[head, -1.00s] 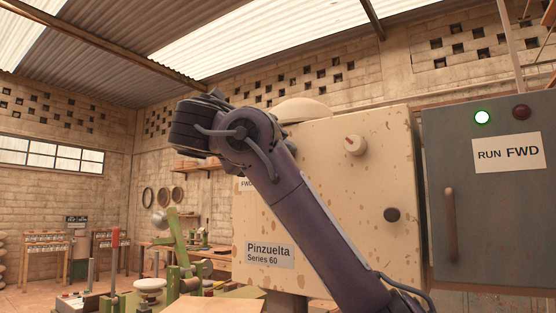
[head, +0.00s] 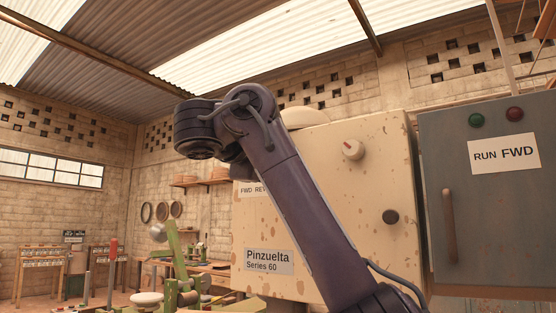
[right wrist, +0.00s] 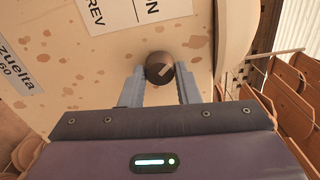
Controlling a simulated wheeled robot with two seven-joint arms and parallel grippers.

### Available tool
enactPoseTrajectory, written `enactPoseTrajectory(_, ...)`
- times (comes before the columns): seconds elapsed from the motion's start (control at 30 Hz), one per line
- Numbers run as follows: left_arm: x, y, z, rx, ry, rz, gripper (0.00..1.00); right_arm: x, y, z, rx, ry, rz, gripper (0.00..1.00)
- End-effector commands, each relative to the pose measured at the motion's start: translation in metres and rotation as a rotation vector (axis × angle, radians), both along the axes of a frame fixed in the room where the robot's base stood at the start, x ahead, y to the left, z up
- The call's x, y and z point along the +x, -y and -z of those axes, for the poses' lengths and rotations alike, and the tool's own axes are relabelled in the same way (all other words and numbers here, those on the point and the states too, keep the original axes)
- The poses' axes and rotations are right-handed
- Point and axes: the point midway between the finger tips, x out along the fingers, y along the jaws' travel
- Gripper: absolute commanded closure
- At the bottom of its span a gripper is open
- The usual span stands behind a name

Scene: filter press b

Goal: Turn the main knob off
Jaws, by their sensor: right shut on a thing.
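My right gripper (right wrist: 161,78) is shut on a round dark brown knob (right wrist: 158,65) with a pale pointer mark, one finger on each side in the right wrist view. The knob is on a cream, rust-spotted panel, below a white label (right wrist: 122,12) reading "REV" and another partly cut-off word. In the head view my purple right arm crosses in front of the cream cabinet (head: 375,185), and the gripper and held knob are hidden. My left gripper is not in view.
A cream knob with a red mark (head: 353,150) and a dark round knob (head: 391,216) are on the cabinet's front. A grey "RUN FWD" box (head: 490,220) stands at right; its green lamp (head: 476,120) and red lamp (head: 514,114) are unlit. Green machinery (head: 180,275) is lower left.

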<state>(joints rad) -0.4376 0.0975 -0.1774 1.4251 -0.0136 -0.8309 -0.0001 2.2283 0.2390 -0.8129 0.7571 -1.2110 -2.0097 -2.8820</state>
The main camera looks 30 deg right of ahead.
Motion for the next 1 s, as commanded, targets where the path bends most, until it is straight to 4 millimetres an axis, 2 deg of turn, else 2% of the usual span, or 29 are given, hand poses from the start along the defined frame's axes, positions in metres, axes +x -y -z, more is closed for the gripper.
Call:
enactPoseTrajectory(0.3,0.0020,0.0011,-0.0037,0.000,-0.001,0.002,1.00,0.0000,-0.0004,-0.0004,-0.041,-0.100,-0.001,0.94)
enactPoseTrajectory(0.8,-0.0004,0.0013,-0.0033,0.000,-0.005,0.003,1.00,0.0001,-0.0005,-0.0004,-0.049,-0.116,-0.001,0.94)
enactPoseTrajectory(0.83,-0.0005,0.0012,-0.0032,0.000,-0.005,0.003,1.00,0.0001,-0.0005,-0.0004,-0.049,-0.116,-0.001,0.70)
enactPoseTrajectory(1.0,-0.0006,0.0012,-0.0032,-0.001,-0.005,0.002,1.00,0.0000,-0.0003,-0.0003,-0.049,-0.115,-0.001,0.49)
